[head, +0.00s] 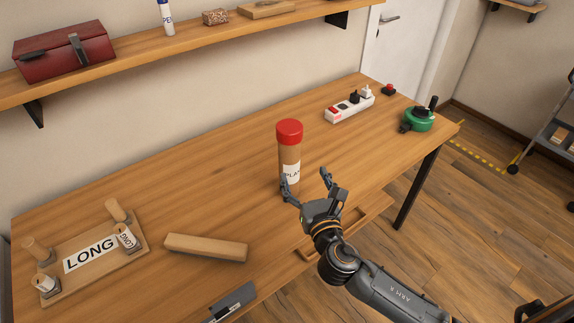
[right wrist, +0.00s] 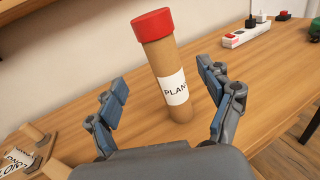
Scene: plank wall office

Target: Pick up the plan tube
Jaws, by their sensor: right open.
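The plan tube (head: 290,153) is a brown cardboard cylinder with a red cap and a white label. It stands upright on the wooden desk (head: 240,190). In the right wrist view the tube (right wrist: 168,66) stands ahead of the jaws, its label reading PLAN. My right gripper (head: 306,177) is open and empty, close to the tube on its near side. In the right wrist view the fingers (right wrist: 163,90) are spread wide, with the tube between their lines and nearer the right finger. Contact is not visible. My left gripper is not in view.
A board (head: 70,283) marked LONG with several pegs and a wooden block (head: 206,247) lie left of the tube. A power strip (head: 350,108), a red button (head: 388,90) and a green device (head: 417,119) sit at the right. A shelf (head: 190,46) runs above.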

